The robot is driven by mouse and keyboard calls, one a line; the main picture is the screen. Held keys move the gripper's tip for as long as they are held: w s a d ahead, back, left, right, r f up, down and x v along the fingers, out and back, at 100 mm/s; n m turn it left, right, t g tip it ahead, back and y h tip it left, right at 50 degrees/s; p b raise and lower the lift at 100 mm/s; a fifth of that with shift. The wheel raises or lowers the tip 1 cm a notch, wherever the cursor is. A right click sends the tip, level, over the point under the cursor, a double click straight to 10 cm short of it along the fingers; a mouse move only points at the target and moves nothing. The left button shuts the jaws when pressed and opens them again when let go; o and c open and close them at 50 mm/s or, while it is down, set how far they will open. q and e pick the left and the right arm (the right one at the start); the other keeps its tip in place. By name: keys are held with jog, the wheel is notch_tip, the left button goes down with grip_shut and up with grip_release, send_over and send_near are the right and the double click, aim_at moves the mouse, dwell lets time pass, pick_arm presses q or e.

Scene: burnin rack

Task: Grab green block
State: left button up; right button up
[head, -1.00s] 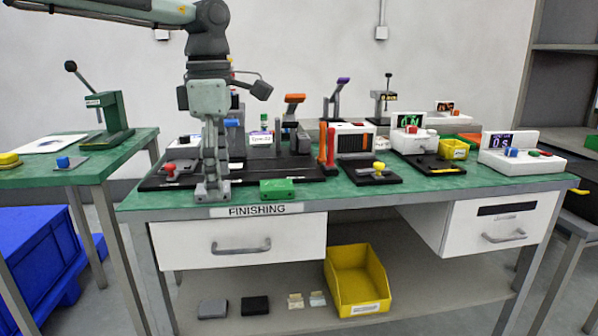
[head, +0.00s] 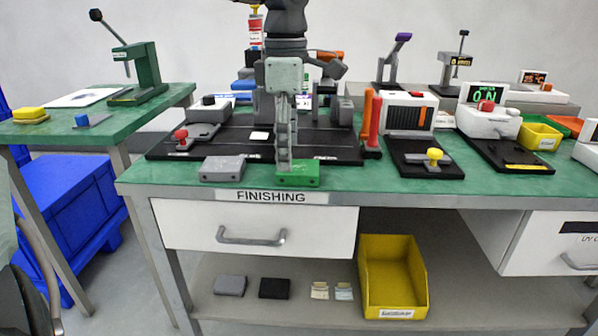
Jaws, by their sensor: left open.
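The green block (head: 299,175) lies on the green tabletop (head: 350,186) near its front edge, just above the FINISHING label. My left gripper (head: 283,160) comes down from above, seen edge-on, with its fingertips in front of or at the left part of the block. It is open. I cannot tell whether the fingers touch the block. A grey block (head: 222,168) of similar shape lies to the left of it. My right gripper is not in view.
A black board (head: 330,153) with a red knob (head: 181,134) lies behind the blocks. Red-orange posts (head: 373,120) and a black plate with a yellow knob (head: 434,155) stand to the right. Below are a drawer (head: 255,232) and a yellow bin (head: 391,276).

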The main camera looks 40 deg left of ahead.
pick_arm(q)
notch_tip(320, 180, down, 3)
jog(key=shift+w+r, duration=0.1)
jog(key=c, duration=1.2)
jog(key=shift+c, duration=0.2)
